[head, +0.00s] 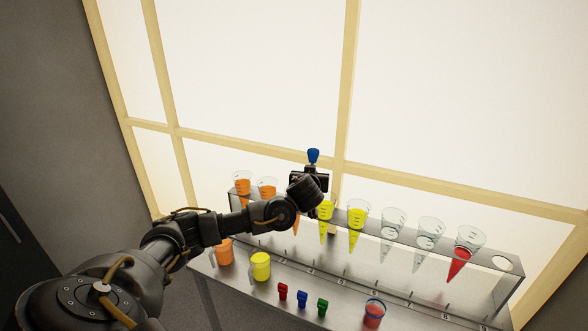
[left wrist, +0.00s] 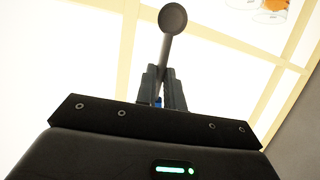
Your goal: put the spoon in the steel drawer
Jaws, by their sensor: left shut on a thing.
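My left gripper (head: 313,167) is raised above the shelf, in front of the bright window. In the left wrist view the gripper (left wrist: 165,78) is shut on the spoon (left wrist: 173,19), whose round bowl sticks out beyond the fingertips. The bowl looks dark grey there. In the head view the spoon (head: 313,155) shows as a blue end standing up above the gripper. A small blue spot shows between the fingers in the wrist view. No steel drawer can be made out in either view. My right gripper is out of view.
A steel shelf (head: 405,237) holds several cones with orange, yellow, clear and red contents. Below are an orange mug (head: 224,252), a yellow mug (head: 260,267), red, blue and green small pieces (head: 302,299) and a red-filled cup (head: 374,314). A dark cabinet (head: 12,250) stands far left.

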